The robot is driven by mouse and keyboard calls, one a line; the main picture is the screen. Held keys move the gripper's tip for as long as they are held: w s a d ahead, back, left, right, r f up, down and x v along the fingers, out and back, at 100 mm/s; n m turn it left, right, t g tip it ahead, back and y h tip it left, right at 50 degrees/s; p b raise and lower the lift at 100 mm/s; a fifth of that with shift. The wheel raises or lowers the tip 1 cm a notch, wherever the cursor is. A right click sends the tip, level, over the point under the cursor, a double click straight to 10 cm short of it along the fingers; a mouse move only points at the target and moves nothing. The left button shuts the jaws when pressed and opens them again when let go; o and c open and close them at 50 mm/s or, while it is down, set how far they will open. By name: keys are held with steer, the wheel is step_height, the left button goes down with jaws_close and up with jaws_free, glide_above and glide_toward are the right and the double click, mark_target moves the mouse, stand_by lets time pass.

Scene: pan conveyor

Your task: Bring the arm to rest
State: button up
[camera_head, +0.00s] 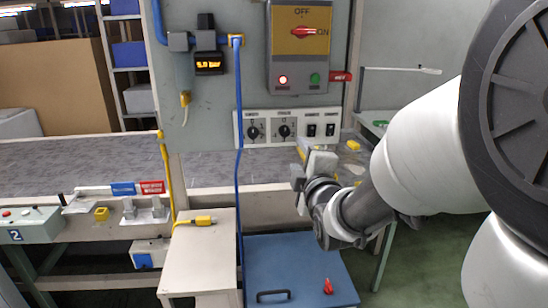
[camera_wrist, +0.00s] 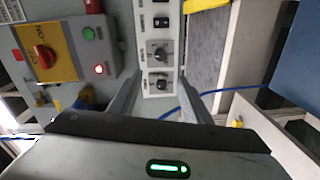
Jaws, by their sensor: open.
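My gripper (camera_head: 301,160) is in front of the lower part of the grey control panel (camera_head: 215,120), at the end of my arm, which comes in from the right. In the wrist view its two fingers (camera_wrist: 160,95) stand apart with nothing between them. Beyond them is the white switch strip (camera_wrist: 157,50) with its black knobs. In the head view the switch strip (camera_head: 288,127) is just above my gripper. I cannot tell the exact gap between fingers and panel.
A switch box (camera_head: 297,45) with a red handle (camera_head: 303,31) and a lit red lamp is above. A blue hose (camera_head: 238,150) hangs down the panel. A blue lidded box (camera_head: 290,270) with a red object (camera_head: 328,286) and a white stand (camera_head: 200,255) are below. The conveyor (camera_head: 80,165) runs behind.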

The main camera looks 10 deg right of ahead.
steer(key=s+f+m+g, duration=0.3)
steer(key=s+m+g, duration=0.4)
steer(key=s, duration=0.7)
steer(key=s+f+m+g, duration=0.3)
steer(key=s+m+g, duration=0.2)
steer(key=s+m, duration=0.65)
step_height(320, 180, up, 20)
steer(key=s+n+p, duration=0.2)
steer(key=p, duration=1.8)
steer(key=shift+r+h, duration=0.2)
steer(key=shift+h, duration=0.1)
steer(key=shift+s+a, duration=0.1)
steer(key=shift+s, duration=0.1)
